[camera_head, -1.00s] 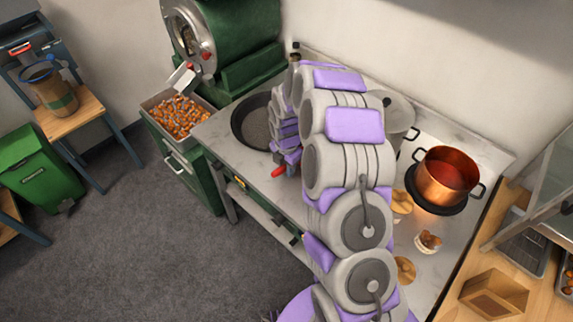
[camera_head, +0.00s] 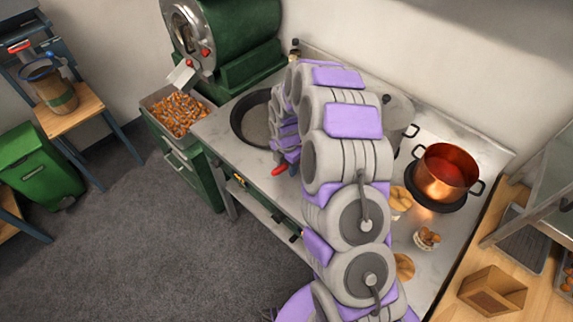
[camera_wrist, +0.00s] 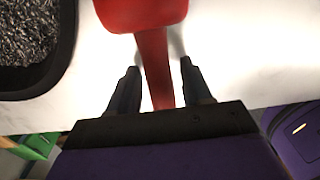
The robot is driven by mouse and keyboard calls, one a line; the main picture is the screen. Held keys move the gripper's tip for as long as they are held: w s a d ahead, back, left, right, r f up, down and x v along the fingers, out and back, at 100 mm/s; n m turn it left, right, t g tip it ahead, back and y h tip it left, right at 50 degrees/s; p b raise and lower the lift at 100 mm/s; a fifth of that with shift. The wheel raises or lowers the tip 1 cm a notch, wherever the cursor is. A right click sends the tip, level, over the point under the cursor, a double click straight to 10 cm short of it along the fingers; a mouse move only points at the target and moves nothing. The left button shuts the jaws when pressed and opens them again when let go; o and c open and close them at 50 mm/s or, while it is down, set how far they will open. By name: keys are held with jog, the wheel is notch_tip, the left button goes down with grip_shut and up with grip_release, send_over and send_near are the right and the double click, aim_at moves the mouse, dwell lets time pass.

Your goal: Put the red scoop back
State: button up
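The red scoop (camera_wrist: 145,14) shows in the wrist view, its head at the top and its handle (camera_wrist: 155,68) running down between my fingers. It is over or on the pale countertop; I cannot tell whether it touches it. My gripper (camera_wrist: 159,72) is open around the handle, with a gap on both sides. In the head view a small red part (camera_head: 279,171) shows at the counter's front edge beside my wrist. My arm hides most of the gripper and scoop there.
A dark round pan (camera_head: 237,124) lies left of my gripper, and its rim shows in the wrist view (camera_wrist: 66,45). A copper pot (camera_head: 445,178) stands on the right. A green machine (camera_head: 240,40) and a chestnut bin (camera_head: 150,108) are at the back left.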

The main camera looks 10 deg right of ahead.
jog(key=shift+o, duration=0.6)
jog(key=shift+r, duration=0.1)
jog(key=shift+r, duration=0.25)
notch_tip(320, 180, up, 17)
jog(key=p, duration=0.2)
jog(key=shift+f+p, duration=0.15)
jog(key=shift+p, duration=0.25)
